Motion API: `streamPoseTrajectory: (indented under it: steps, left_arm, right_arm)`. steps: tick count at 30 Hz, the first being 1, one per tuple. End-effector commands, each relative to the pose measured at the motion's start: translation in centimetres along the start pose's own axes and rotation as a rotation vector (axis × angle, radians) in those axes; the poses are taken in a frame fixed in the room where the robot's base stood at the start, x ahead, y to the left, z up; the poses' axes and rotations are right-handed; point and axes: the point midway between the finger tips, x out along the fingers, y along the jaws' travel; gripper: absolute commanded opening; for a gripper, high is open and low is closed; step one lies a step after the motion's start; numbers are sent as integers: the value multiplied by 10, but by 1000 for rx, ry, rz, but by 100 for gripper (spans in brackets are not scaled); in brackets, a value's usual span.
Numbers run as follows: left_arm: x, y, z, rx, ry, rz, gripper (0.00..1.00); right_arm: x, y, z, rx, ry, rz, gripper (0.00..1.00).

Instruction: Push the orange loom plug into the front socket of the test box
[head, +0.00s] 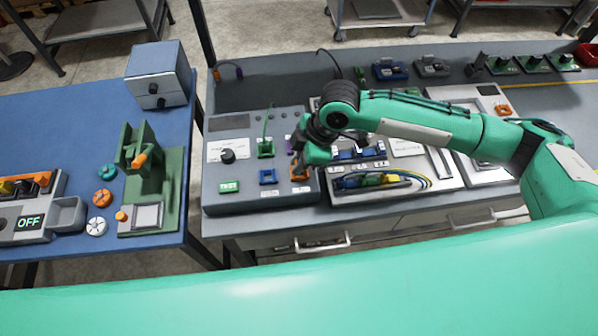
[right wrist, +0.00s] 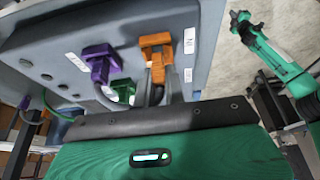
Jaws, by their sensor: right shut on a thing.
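The grey test box (head: 230,180) stands on the grey bench, left of centre in the head view. My right gripper (head: 299,168) reaches down over its right front part. It is shut on the orange loom plug (right wrist: 157,72), which shows between its fingers (right wrist: 152,94) in the right wrist view. The plug is at an orange socket (right wrist: 154,41) on the box face; I cannot tell how deep it sits. In the head view the gripper hides most of the plug. A green arm at the upper right of the wrist view looks like my left one; its gripper (right wrist: 243,22) is small there.
A purple plug (right wrist: 100,63) sits close beside the orange one, with a green connector (head: 265,148) nearby. A blue socket (head: 268,177) is left of my gripper. A tray with blue, yellow and green connectors and wires (head: 375,181) lies right of the box.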

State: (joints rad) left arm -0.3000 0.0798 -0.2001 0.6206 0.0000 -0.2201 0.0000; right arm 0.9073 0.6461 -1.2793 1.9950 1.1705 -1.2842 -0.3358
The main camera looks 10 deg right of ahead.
Motion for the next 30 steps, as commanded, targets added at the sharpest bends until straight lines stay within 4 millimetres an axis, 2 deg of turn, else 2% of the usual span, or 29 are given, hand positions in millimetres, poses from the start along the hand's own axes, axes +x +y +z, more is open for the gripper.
streamPoseTrajectory:
  steps: [30]
  left_arm:
    - [2,0,0,0,0,0,0]
  right_arm:
    - [15,0,6,0,-1,-1,0]
